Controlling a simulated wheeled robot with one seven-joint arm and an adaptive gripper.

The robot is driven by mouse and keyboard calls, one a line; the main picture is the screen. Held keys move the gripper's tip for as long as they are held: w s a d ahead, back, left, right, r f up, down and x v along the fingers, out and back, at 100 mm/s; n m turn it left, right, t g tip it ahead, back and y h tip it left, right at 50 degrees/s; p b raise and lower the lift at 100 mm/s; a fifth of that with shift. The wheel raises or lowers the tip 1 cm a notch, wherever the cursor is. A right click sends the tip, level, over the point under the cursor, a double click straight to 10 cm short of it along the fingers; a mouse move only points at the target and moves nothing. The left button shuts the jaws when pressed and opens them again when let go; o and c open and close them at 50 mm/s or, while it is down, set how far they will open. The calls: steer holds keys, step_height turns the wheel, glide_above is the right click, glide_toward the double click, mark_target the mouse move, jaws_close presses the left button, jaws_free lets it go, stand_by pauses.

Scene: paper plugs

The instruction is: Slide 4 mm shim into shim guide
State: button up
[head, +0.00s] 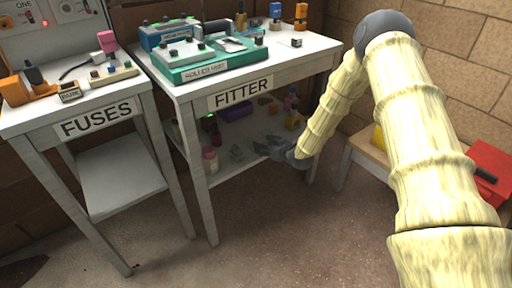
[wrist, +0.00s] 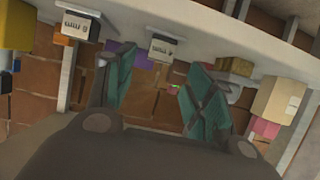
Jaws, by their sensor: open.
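My gripper (head: 278,150) is at the front right of the lower shelf under the FITTER table (head: 240,95). Small grey pieces (head: 237,152) lie on that shelf to the left of the gripper. I cannot tell whether one is the 4 mm shim. On the table top is a green tray (head: 205,64) with a label and small parts. No shim guide can be made out for certain. In the wrist view, two small labelled blocks (wrist: 166,47) are beyond the fingers.
The FUSES table (head: 95,125) stands on the left. A blue box (head: 165,36) is behind the green tray. A purple box (head: 236,109) and bottles are on the lower shelf. A red box (head: 490,165) is at the right. Open floor lies in front.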

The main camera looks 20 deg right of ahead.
steer(key=shift+b+x, duration=0.7)
steer(key=shift+x, duration=2)
steer(key=shift+d, duration=0.15)
steer(key=c, duration=1.1)
